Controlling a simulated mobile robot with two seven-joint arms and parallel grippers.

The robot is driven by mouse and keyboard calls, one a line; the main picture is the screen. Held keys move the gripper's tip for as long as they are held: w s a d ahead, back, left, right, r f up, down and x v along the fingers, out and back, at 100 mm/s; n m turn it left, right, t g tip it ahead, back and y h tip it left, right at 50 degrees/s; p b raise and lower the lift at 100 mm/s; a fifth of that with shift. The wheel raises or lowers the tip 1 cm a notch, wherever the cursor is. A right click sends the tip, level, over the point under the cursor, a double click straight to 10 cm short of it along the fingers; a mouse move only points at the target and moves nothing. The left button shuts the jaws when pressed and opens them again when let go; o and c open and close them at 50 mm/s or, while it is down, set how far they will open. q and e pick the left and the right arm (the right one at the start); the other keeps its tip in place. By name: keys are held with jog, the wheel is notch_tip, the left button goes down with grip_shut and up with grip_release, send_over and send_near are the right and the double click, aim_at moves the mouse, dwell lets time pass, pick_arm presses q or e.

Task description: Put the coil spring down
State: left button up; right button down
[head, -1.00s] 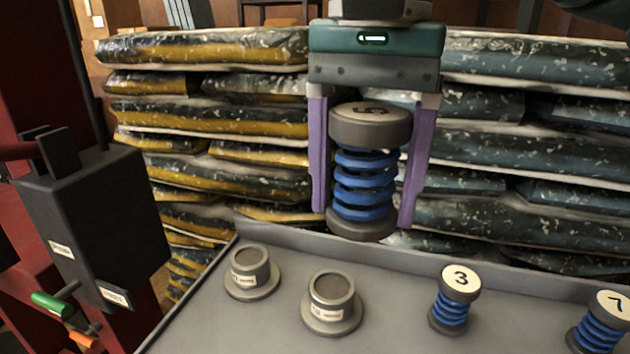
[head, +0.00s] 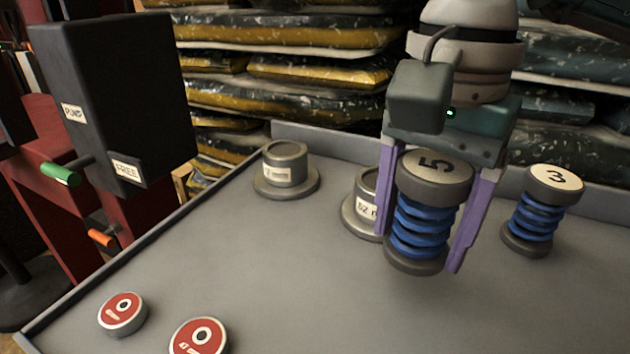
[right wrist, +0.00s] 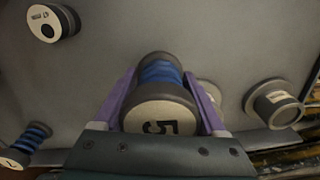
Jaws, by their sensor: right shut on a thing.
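The coil spring (head: 420,225) is blue with dark end caps, and its top cap is marked 5. My right gripper (head: 423,255) is shut on it, a purple finger on each side. The spring is close to upright over the grey tray table (head: 290,255); I cannot tell for sure whether its base touches the surface. In the right wrist view the spring (right wrist: 158,72) lies between the fingers (right wrist: 160,85), cap 5 nearest the camera. My left gripper is not in view.
A spring marked 3 (head: 540,215) stands to the right. A grey stepped cylinder (head: 286,170) stands at the back, and another (head: 363,205) is partly hidden behind my gripper. Two red-topped discs (head: 123,313) (head: 200,338) lie at the front left. The tray's middle is clear.

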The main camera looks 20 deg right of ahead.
aim_at(437, 165)
notch_tip(437, 165, down, 4)
jog(key=b, duration=0.2)
jog(key=shift+f+b, duration=0.2)
jog(key=shift+b, duration=0.2)
jog(key=shift+f, duration=0.25)
grip_release()
jog(key=shift+r, duration=0.35)
notch_tip(437, 165, up, 12)
jog(key=shift+f+p, duration=0.25)
jog(key=shift+p, duration=0.55)
jog(key=shift+r, duration=0.15)
